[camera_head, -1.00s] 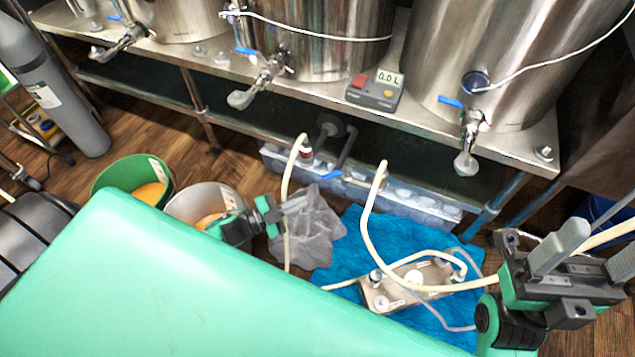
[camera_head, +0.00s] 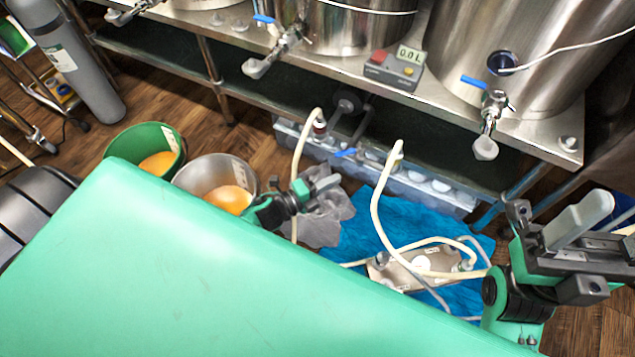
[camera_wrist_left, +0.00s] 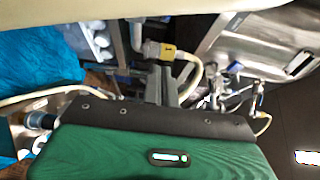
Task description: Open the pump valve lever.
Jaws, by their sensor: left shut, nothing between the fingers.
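A small blue lever (camera_head: 345,153) shows on the piping by the dark pump (camera_head: 347,105), under the steel bench. Which way it is turned is too small to tell. My left gripper (camera_head: 326,185) is shut and empty, just below the lever in the head view, apart from it in the picture. In the left wrist view its grey fingers (camera_wrist_left: 168,88) point up toward a fitting with a yellow tag (camera_wrist_left: 168,50). My right gripper (camera_head: 580,232) is at the right edge, away from the pump; its jaw gap is unclear.
Pale hoses (camera_head: 380,215) loop in front of the pump, and a metal plate with fittings (camera_head: 420,268) lies on a blue cloth (camera_head: 345,235). A green bucket (camera_head: 178,140) and a grey bucket (camera_head: 185,178) stand left. Steel kettles (camera_head: 350,45) with blue-handled taps stand above.

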